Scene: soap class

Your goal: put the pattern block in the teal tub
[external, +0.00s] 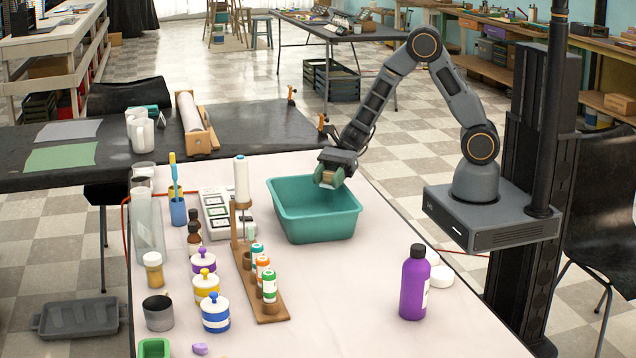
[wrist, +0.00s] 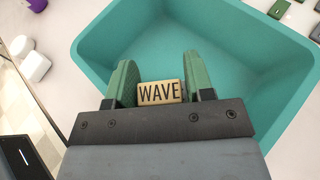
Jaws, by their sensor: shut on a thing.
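The pattern block is a small tan block (wrist: 161,93) with the word WAVE on it. My gripper (wrist: 160,88) is shut on it, with a green finger at each side. In the external view my gripper (external: 328,178) is over the right back part of the teal tub (external: 316,226). The block is small and partly hidden by the fingers there. The teal tub also shows in the wrist view (wrist: 95,45), below and around the block. The visible part of the tub's floor is bare.
The table in front of the tub is clear.

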